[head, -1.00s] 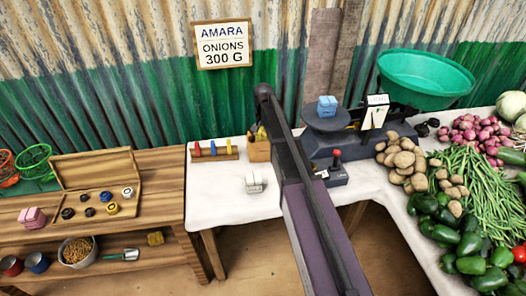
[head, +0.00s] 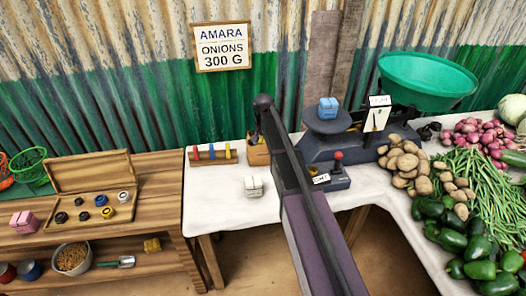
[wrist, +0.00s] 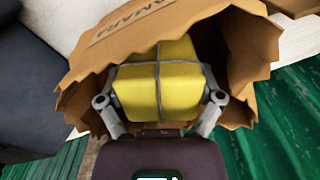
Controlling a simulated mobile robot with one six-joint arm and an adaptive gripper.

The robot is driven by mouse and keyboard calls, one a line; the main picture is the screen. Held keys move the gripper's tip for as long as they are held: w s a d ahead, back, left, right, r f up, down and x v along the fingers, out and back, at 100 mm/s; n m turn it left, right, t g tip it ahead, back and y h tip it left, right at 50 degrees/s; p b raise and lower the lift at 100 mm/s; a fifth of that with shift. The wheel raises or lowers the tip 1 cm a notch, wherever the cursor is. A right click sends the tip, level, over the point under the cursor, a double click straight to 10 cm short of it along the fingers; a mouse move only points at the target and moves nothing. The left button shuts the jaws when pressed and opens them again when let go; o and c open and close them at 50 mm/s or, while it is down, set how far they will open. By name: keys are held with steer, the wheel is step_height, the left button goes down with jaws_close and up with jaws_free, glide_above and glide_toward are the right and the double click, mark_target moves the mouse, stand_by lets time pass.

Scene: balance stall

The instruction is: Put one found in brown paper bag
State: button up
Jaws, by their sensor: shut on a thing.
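In the wrist view, my gripper (wrist: 160,99) is shut on a yellow block (wrist: 184,88) with grey cross bands. The block sits at the open mouth of the brown paper bag (wrist: 122,33), with the bag's jagged rim around it. The bag carries the printed name AMARA. How deep the block is, and whether it touches the bag, I cannot tell. In the head view, my arm hides my gripper and most of what is beyond it. A brown container (head: 258,156) shows just left of the arm on the white table.
A scale pan (head: 328,124) with a blue block (head: 328,107) stands right of my arm. A white block (head: 253,185) and a rack of coloured pieces (head: 211,156) are left of it. Vegetables crowd the right. A wooden bench (head: 150,205) stands left.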

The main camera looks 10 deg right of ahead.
steer(key=shift+f+b, duration=1.4)
steer(key=shift+f, duration=0.25)
steer(key=shift+f, duration=0.1)
steer(key=o, duration=1.1)
steer(key=shift+c, duration=0.2)
step_height(320, 180, up, 12)
steer(key=p, duration=1.2)
steer(key=shift+s, duration=0.1)
steer(key=s+n, duration=0.5)
steer(key=s, duration=2.4)
steer(key=shift+a+n, duration=0.15)
steer(key=shift+n, duration=0.15)
